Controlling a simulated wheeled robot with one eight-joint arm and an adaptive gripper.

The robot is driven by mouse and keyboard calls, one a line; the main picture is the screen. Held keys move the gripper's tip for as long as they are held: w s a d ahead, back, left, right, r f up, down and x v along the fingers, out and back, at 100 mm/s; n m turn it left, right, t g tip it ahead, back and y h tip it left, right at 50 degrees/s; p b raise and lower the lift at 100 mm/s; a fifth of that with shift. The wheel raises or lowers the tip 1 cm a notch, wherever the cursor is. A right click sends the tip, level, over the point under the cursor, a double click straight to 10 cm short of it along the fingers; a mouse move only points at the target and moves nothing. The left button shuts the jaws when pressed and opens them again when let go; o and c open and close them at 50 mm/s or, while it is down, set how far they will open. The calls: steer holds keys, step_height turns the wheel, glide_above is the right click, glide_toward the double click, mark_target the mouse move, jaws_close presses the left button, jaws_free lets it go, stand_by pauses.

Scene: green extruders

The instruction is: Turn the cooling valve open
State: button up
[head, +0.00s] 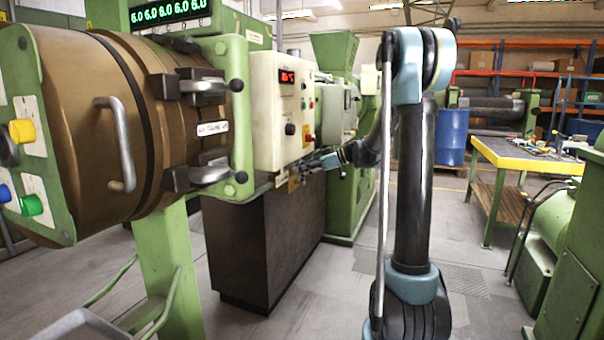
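My gripper (312,167) is small in the head view, at the end of my arm, by the lower edge of the cream control panel (283,110) on the green extruder. Its fingers point left and overlap the panel's lower edge. I cannot tell whether they are open, shut or touching anything. A small brass-coloured part (293,181) shows just below and left of the fingers. I cannot make out clearly which part is the cooling valve; the gripper may hide some of it. The panel has a red display, a black knob and a red-yellow switch.
A brown extruder barrel (110,120) with a grey handle and clamps stands at the left. A dark cabinet (262,245) stands under the panel. A yellow-edged workbench (520,158) and a blue drum (452,136) are at the right. The floor between is clear.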

steer(key=shift+c, duration=0.6)
jaws_close()
steer(key=shift+w, duration=0.1)
steer(key=shift+w+d+m+g, duration=0.2)
steer(key=shift+w+m+g, duration=0.15)
steer(key=shift+m+g, duration=0.05)
steer(key=shift+w+d+f+m+g+y, duration=0.15)
steer(key=shift+w+m+g+y, duration=0.2)
steer(key=shift+m, duration=0.2)
steer(key=shift+w+d+m+g+y, duration=0.1)
steer(key=shift+w+m+g+y, duration=0.2)
steer(key=shift+m, duration=0.25)
steer(key=shift+w, duration=0.1)
